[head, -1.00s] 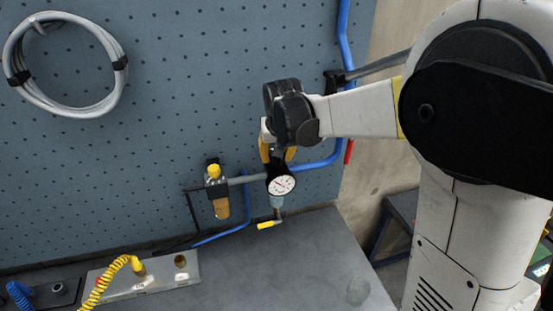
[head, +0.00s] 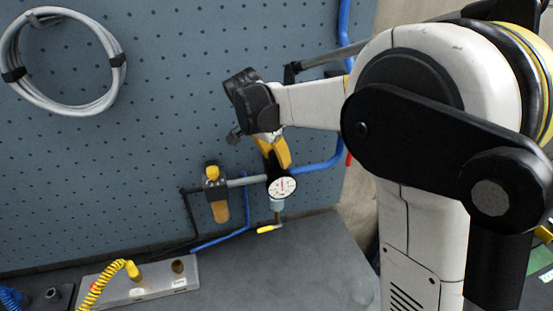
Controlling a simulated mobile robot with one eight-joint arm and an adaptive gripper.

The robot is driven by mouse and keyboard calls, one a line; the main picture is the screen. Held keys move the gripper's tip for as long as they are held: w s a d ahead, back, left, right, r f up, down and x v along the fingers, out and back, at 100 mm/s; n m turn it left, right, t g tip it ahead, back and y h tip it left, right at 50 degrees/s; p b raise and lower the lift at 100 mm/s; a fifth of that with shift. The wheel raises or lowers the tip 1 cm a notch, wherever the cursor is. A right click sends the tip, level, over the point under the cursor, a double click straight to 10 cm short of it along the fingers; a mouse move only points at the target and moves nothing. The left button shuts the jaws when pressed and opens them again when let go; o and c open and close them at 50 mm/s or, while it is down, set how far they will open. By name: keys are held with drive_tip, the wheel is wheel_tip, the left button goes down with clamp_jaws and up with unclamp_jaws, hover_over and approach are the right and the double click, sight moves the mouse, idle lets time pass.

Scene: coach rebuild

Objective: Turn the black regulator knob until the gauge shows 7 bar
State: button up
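The round white gauge (head: 282,187) faces me on the front of the regulator; its dark needle points roughly straight up, but its numbers are too small to read. The black regulator knob (head: 273,167) is above the gauge and mostly hidden by my gripper. My gripper (head: 277,160) comes down from above, tilted, with its yellow fingers on either side of the knob; they appear shut on it, though the contact itself is partly hidden.
A filter with a yellow top and amber bowl (head: 219,203) stands left of the regulator on the same pipe. A yellow-handled valve (head: 269,229) hangs below. A blue pipe (head: 320,165) runs right. The grey bench (head: 270,275) is clear below.

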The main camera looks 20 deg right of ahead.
drive_tip(key=shift+m+g, duration=0.4)
drive_tip(key=shift+m, duration=0.7)
drive_tip(key=o, duration=1.2)
drive_tip(key=v, duration=1.2)
drive_tip(key=shift+a, duration=0.15)
